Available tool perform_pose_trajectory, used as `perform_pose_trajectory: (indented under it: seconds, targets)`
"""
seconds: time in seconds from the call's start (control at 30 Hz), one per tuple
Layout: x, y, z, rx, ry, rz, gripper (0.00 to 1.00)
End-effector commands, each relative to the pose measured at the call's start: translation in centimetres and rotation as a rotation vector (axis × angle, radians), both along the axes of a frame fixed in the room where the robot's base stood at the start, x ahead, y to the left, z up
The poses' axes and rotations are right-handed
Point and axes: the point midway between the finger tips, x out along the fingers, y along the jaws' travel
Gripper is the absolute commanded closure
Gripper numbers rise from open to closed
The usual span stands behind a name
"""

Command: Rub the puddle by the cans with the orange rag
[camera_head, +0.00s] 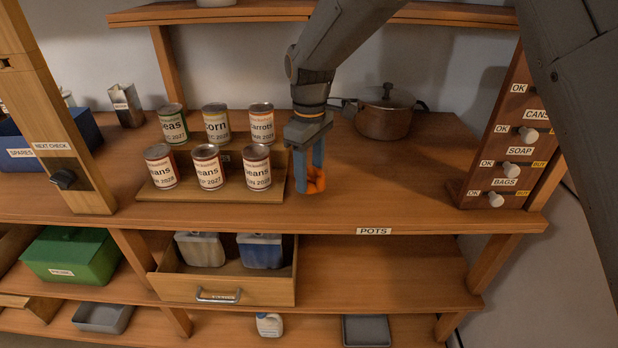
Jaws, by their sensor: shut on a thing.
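My gripper (309,177) points down over the shelf, just right of the cans, with its blue fingers shut on the orange rag (317,182). The rag is a small bunched piece at the fingertips, close to the shelf top; I cannot tell whether it touches. Several labelled cans stand in two rows on a stepped wooden stand (218,194). The nearest front can (257,168) is a little left of my gripper. I cannot make out the puddle; my gripper and the rag hide part of the shelf beside the cans.
A brown lidded pot (385,112) stands behind and right of my gripper. A post with labelled knobs (508,140) is at the right. The shelf top (400,190) is clear between them. An open drawer (225,285) juts out below.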

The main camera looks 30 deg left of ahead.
Motion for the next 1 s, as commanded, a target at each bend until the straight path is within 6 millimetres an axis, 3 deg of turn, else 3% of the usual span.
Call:
perform_pose_trajectory:
  seconds: [0.43, 1.0]
  targets:
    - [0.6, -0.6, 4.2, 0.001, -0.001, -0.012, 0.73]
    - [0.7, -0.6, 4.5, 0.001, -0.001, -0.013, 0.74]
